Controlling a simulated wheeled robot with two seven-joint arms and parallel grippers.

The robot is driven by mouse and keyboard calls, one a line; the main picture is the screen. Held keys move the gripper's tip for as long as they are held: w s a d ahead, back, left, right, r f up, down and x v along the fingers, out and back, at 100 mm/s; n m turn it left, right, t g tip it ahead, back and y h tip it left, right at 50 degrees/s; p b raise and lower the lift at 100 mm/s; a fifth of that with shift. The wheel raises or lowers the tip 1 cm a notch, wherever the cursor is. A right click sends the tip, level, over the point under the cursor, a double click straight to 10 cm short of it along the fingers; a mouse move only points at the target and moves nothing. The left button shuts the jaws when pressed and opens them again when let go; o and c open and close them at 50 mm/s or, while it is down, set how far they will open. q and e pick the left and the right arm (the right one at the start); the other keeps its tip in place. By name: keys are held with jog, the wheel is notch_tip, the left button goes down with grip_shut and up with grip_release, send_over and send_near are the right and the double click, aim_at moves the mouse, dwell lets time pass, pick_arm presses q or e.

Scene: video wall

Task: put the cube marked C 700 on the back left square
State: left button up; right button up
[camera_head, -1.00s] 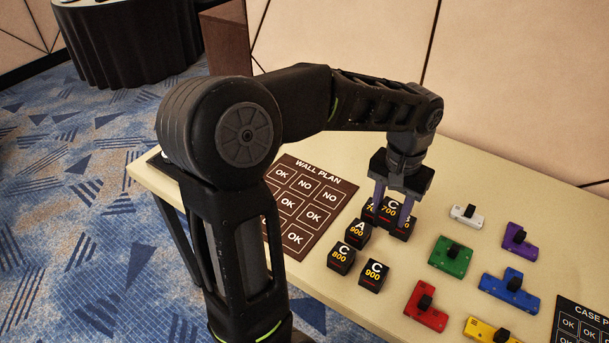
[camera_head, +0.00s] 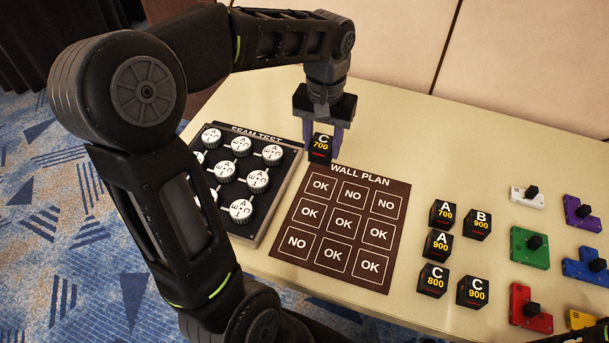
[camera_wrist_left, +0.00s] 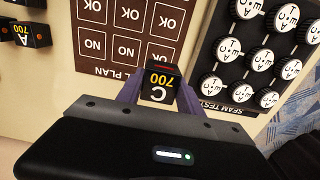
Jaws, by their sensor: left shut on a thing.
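My left gripper (camera_head: 322,148) is shut on the black cube marked C 700 (camera_head: 320,147). It holds the cube just behind the top edge of the brown WALL PLAN board (camera_head: 398,213), near its back left corner. The cube also shows between the fingers in the left wrist view (camera_wrist_left: 159,83). The board has a grid of squares marked OK or NO. Its back left square (camera_head: 320,186) reads OK and is empty, and no cube stands on the board.
The SEAM TEST board (camera_head: 262,217) with several white round knobs lies left of the plan. Black cubes A 700 (camera_head: 442,214), B 900 (camera_head: 477,224), A 900 (camera_head: 438,244), C 800 (camera_head: 433,280) and C 900 (camera_head: 473,291) stand to its right. Coloured blocks (camera_head: 529,250) lie farther right.

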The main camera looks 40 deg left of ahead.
aim_at(323, 160)
pick_arm(q)
jog(key=shift+d, duration=0.2)
jog(key=shift+f, duration=2.5)
jog(key=shift+f, duration=2.5)
jog(key=shift+b, duration=0.35)
jog(key=shift+f, duration=0.25)
jog(key=o, duration=1.4)
jog(key=shift+r, duration=0.1)
